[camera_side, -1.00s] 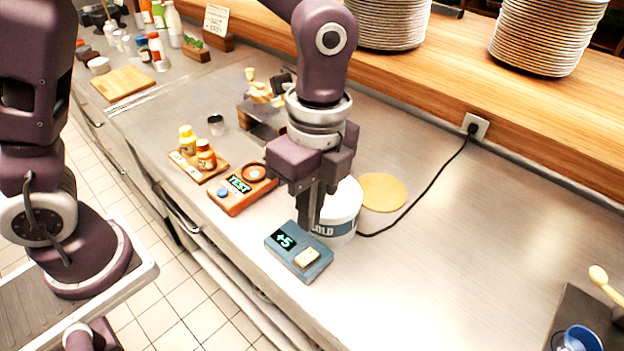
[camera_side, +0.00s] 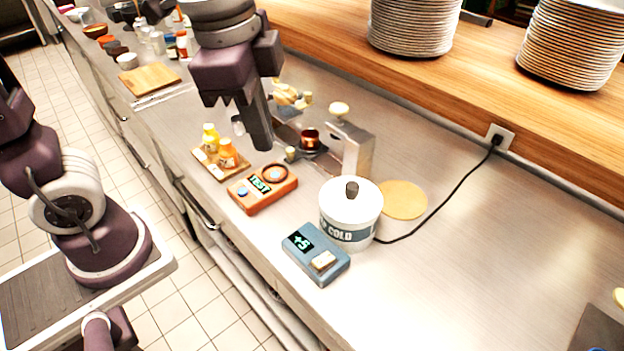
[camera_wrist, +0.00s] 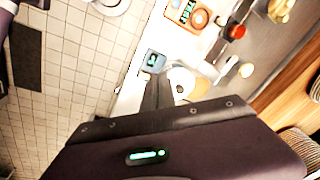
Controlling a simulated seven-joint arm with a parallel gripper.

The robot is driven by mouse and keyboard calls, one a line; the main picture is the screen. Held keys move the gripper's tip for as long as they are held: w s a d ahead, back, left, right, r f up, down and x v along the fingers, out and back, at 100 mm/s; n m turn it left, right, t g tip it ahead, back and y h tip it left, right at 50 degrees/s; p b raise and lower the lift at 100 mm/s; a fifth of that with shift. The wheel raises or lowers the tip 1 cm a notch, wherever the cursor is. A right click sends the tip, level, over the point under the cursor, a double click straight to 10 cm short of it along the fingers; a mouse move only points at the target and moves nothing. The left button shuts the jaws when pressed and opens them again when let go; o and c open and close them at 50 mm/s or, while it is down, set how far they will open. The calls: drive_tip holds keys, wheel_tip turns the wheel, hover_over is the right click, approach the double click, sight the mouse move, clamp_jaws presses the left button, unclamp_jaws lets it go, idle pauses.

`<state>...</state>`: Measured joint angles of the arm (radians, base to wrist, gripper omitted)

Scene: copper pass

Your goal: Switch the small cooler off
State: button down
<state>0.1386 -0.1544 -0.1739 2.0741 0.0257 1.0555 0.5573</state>
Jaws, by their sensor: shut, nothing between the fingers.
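The small cooler is a white round tub (camera_side: 350,212) with a "COLD" label and a dark knob on its lid. It stands upright on the steel counter. A blue control box (camera_side: 312,268) sits in front of it, with a lit "+5" display (camera_side: 299,241) and a cream rocker switch (camera_side: 323,261). Which way the rocker is tipped is hard to tell. My gripper (camera_side: 262,143) is shut and empty, raised up and left of the cooler, apart from it. In the wrist view the blue box (camera_wrist: 153,62) shows just beyond my fingertips; my fingers partly hide the cooler (camera_wrist: 183,79).
An orange box (camera_side: 262,190) reading "TEST" lies left of the blue box, with a bottle tray (camera_side: 221,168) beyond. A metal stand (camera_side: 351,150) is behind. A black cable (camera_side: 440,200) runs from the cooler to a wall socket (camera_side: 499,137).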

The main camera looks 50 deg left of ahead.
drive_tip(key=s+a+n+t, duration=0.4)
drive_tip(key=s+a+n, duration=0.35)
drive_tip(key=n, duration=0.25)
drive_tip(key=m+g, duration=0.8)
drive_tip(key=m, duration=1)
hover_over(319, 261)
drive_tip(key=w, duration=0.3)
wheel_tip(319, 261, down, 5)
drive_tip(key=f, duration=0.4)
drive_tip(key=s+f, duration=0.1)
drive_tip(key=f, duration=0.4)
drive_tip(key=s+f, duration=0.1)
drive_tip(key=f, duration=0.3)
drive_tip(key=shift+s+f, duration=0.15)
drive_tip(key=shift+f, duration=0.2)
